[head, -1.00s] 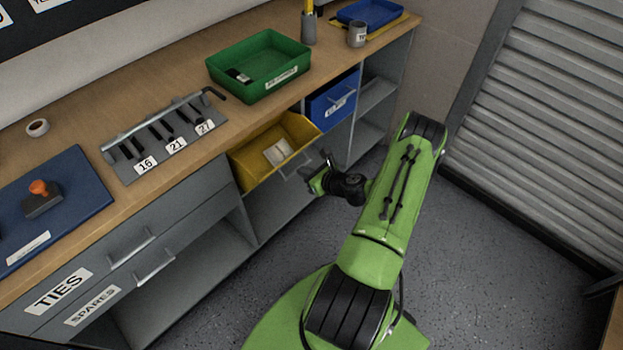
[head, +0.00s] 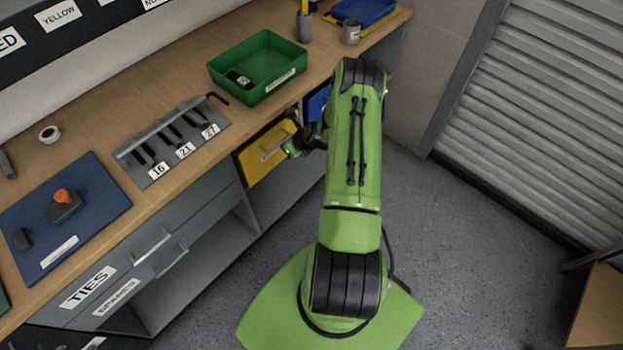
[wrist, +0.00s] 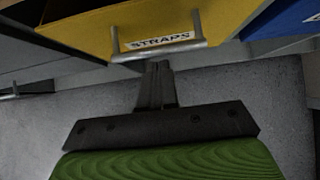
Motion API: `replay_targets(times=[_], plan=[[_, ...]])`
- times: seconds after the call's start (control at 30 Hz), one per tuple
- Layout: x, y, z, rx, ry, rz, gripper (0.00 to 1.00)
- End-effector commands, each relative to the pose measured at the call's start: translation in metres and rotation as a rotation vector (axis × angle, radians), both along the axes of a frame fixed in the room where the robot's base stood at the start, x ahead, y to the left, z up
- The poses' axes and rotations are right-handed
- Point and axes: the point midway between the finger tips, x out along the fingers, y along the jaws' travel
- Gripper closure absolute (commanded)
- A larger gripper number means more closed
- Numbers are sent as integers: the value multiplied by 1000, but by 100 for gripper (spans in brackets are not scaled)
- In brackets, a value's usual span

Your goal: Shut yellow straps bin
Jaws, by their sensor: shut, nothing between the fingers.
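The yellow straps bin (head: 262,156) sits under the counter edge, left of the blue bin. In the head view my gripper (head: 291,143) is in front of the bin's right part.
The blue bin (head: 318,103) is to the right, partly hidden by my arm. A green tray (head: 258,68) and a rack of hex keys (head: 170,140) stand on the wooden counter (head: 105,115) above. Grey drawers (head: 130,255) are at the left. Open floor lies to the right.

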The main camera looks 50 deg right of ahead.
Motion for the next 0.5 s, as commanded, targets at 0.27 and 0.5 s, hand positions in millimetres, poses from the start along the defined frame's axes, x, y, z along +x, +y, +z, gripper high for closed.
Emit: replay_targets(times=[0.27,0.5], plan=[[11,1,4,2,-1,1,100],[14,1,5,1,-1,1,100]])
